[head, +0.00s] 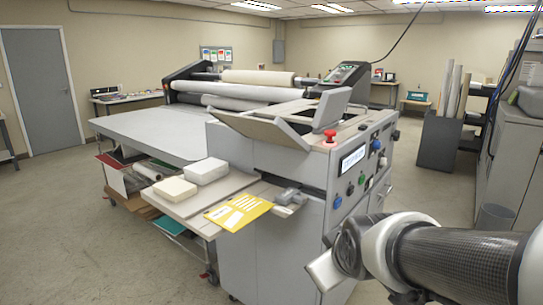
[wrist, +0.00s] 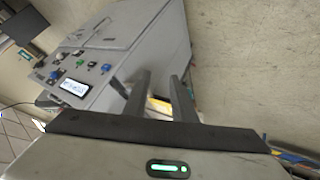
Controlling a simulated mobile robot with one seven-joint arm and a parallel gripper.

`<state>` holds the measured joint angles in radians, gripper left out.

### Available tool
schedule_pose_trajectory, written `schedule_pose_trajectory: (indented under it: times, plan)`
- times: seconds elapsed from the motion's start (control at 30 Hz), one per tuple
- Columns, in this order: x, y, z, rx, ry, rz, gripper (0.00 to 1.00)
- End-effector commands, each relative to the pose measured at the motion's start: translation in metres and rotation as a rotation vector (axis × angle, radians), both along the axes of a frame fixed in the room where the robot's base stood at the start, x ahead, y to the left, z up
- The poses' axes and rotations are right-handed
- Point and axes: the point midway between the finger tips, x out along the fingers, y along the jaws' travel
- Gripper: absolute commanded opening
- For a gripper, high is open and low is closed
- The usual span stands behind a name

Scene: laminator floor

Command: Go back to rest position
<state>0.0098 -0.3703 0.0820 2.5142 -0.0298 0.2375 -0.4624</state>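My arm reaches in from the lower right of the head view, beside the front panel of the grey laminator (head: 250,135). The pale end of my gripper (head: 325,268) shows there, but its fingers are not clear. In the wrist view, the two dark fingers of my gripper (wrist: 158,78) stand apart, with nothing held between their tips. A yellow and white patch shows in the gap, beyond the fingers. The laminator (wrist: 140,35) fills the upper middle of the wrist view, tilted, with its display and knobs at left.
A yellow card (head: 238,211) and two cream blocks (head: 207,170) lie on the laminator's side shelf. A red stop button (head: 330,136) stands on top. A grey bin (head: 438,141) with rolls and a grey cabinet (head: 510,150) stand right. Open floor lies at left front.

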Motion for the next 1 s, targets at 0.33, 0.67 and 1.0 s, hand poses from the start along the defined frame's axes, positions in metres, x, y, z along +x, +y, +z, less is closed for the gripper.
schedule_pose_trajectory:
  times: [0.33, 0.67, 1.0]
  plan:
    - [-0.114, -0.023, 0.031, 0.268, 0.213, -0.387, 0.24]
    - [-0.139, -0.024, 0.097, 0.317, 0.267, -0.468, 0.24]
    - [-0.139, -0.024, 0.178, 0.316, 0.267, -0.466, 0.24]
